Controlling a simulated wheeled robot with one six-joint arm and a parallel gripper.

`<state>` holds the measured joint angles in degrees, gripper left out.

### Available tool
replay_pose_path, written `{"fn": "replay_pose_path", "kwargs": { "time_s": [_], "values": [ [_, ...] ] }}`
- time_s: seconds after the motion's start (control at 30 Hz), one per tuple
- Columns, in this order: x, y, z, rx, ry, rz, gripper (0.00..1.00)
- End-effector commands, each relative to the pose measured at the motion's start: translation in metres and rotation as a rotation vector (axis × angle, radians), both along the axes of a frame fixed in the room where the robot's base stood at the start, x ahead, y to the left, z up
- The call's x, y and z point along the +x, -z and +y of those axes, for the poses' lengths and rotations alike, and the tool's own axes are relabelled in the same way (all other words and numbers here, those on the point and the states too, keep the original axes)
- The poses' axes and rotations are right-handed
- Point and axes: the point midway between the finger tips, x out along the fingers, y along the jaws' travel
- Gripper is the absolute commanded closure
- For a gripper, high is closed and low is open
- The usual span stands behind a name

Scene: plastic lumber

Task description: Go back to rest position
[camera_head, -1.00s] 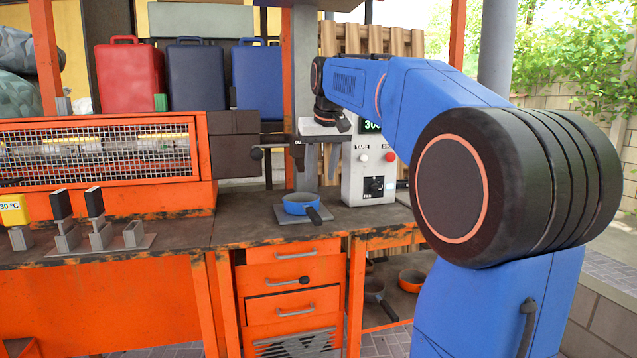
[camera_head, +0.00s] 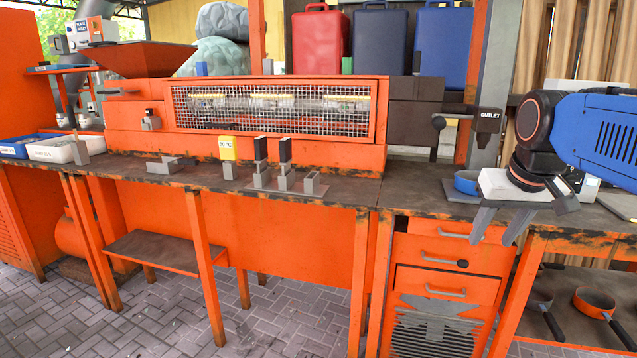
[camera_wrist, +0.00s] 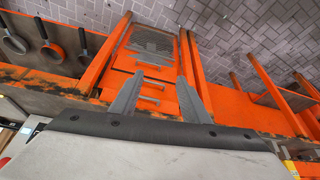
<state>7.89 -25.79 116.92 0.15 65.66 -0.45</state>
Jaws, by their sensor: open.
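My gripper (camera_head: 501,226) hangs at the right in the head view, fingers pointing down, in front of the orange drawer unit (camera_head: 447,267). Its two grey fingers are spread apart with nothing between them. In the wrist view my gripper (camera_wrist: 158,97) also shows open and empty, with drawers and paving beyond the fingertips. My blue arm reaches in from the right edge.
The orange workbench (camera_head: 345,192) runs across the view, with a mesh-fronted machine (camera_head: 270,115) on it. Grey blocks and a yellow-topped block (camera_head: 228,150) stand near its front edge. An orange pan (camera_head: 590,302) lies on the lower shelf. Paved floor (camera_head: 170,300) lies in front.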

Motion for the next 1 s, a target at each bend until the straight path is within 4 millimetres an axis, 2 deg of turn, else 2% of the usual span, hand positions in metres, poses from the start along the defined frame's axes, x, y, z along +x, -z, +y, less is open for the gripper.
{"fn": "replay_pose_path", "kwargs": {
  "time_s": [0.03, 0.3, 0.5, 0.7, 1.0],
  "values": [
    [-0.018, 0.016, 0.008, 0.0, -0.015, 0.0, 0.58],
    [-0.098, 0.103, 0.038, -0.002, -0.083, -0.005, 0.58],
    [-0.14, 0.156, 0.049, -0.002, -0.121, -0.008, 0.58],
    [-0.155, 0.177, 0.052, -0.002, -0.134, -0.009, 0.58],
    [-0.155, 0.178, 0.052, -0.002, -0.134, -0.009, 0.58]
  ]
}}
